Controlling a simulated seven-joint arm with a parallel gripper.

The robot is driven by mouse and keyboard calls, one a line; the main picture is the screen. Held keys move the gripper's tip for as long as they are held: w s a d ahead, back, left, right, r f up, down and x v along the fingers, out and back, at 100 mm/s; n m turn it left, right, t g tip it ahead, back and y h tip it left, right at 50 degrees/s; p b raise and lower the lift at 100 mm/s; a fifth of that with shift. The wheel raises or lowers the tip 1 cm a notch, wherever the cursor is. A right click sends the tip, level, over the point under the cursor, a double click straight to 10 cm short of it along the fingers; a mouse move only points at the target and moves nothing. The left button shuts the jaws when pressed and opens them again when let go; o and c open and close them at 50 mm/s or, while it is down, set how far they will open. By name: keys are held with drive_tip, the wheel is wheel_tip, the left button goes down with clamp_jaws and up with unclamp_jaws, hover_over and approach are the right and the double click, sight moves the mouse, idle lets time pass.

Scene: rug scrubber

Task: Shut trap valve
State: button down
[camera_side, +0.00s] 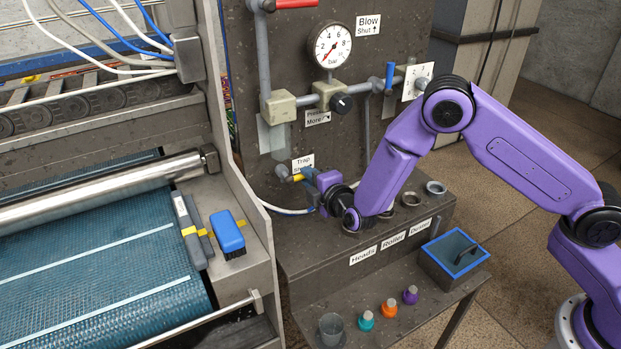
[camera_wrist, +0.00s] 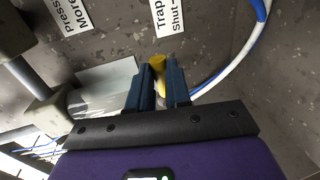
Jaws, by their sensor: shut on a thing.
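The trap valve's yellow lever (camera_side: 297,178) sticks out to the right of a grey pipe stub (camera_side: 282,172), low on the dark panel below the "Trap Shut" label (camera_side: 303,163). My gripper (camera_side: 306,175) reaches it from the right, with its blue fingers at the lever's end. In the wrist view my gripper (camera_wrist: 163,72) is shut on the yellow lever (camera_wrist: 159,76), one finger on each side. The label (camera_wrist: 168,18) shows above the fingers there. The fingers hide part of the lever, and the valve's exact angle is hard to tell.
A pressure gauge (camera_side: 332,46), a black knob (camera_side: 342,103) and a blue-handled valve (camera_side: 389,75) are higher on the panel. A blue-white hose (camera_side: 287,210) runs just below the lever. A ledge with round sockets (camera_side: 436,188) lies under my arm.

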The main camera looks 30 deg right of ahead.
drive_tip(key=shift+f, duration=0.15)
drive_tip(key=c, duration=1.1)
unclamp_jaws()
drive_tip(key=s+r, duration=0.1)
drive_tip(key=s, duration=0.4)
drive_tip(key=s+r, duration=0.1)
drive_tip(key=s, duration=0.5)
drive_tip(key=s+r, duration=0.1)
drive_tip(key=s, duration=0.5)
drive_tip(key=shift+s+r, duration=0.1)
drive_tip(key=shift+r, duration=0.2)
